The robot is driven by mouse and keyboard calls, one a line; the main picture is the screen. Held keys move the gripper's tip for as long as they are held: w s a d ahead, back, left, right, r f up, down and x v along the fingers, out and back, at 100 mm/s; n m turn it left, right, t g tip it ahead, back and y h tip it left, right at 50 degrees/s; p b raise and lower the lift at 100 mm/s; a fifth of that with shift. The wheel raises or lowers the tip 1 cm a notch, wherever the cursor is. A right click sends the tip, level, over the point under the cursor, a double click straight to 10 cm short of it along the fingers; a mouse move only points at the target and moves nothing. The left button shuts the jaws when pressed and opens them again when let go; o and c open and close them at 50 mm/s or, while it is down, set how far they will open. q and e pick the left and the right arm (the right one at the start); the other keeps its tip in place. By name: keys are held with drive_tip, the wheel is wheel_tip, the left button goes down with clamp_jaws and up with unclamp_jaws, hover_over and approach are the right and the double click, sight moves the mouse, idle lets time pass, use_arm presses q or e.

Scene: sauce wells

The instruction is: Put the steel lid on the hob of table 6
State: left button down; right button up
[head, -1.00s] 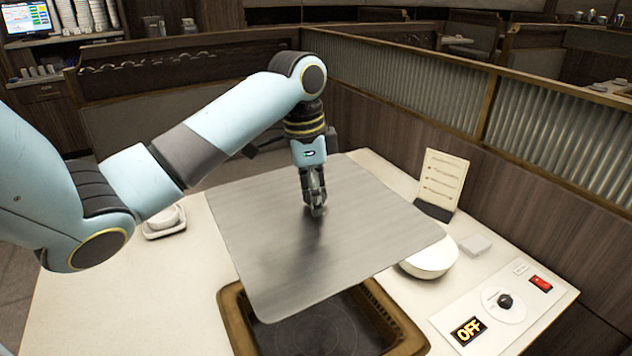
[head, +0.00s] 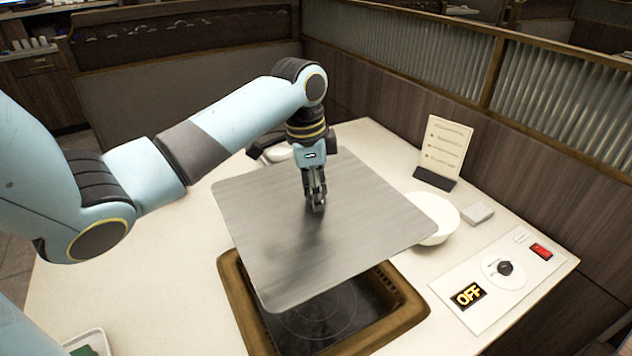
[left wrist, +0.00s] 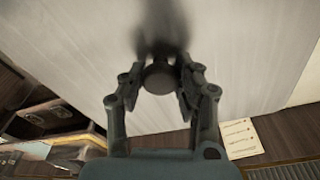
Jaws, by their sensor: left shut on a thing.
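The steel lid (head: 290,250) is a flat, square brushed plate with rounded corners. In the head view it is held above the table, over the back part of the hob (head: 330,312), whose dark glass and brown frame show in front of and below it. My left gripper (head: 316,205) is shut on the lid's dark round knob (left wrist: 159,77), near the middle of the plate. In the left wrist view the fingers close around the knob from both sides, and the lid (left wrist: 70,50) fills most of the picture. The lid hides the hob's back part. My right gripper is not in view.
A white bowl (head: 436,214), a small white box (head: 478,213) and a menu stand (head: 445,147) are on the right. A control panel (head: 500,277) has an OFF sign and red switch. A tray (head: 90,343) shows at lower left. Booth walls enclose the back and right.

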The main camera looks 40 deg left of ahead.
use_arm(q)
wheel_tip(320, 180, down, 24)
drive_tip(key=b, duration=1.3)
drive_tip(key=shift+r, duration=0.2)
idle(0.5)
drive_tip(key=shift+f, duration=0.4)
idle(0.7)
drive_tip(key=shift+c, duration=0.4)
unclamp_jaws()
drive_tip(key=shift+r, duration=0.1)
idle(0.4)
wheel_tip(320, 180, up, 11)
drive_tip(key=p, duration=1.2)
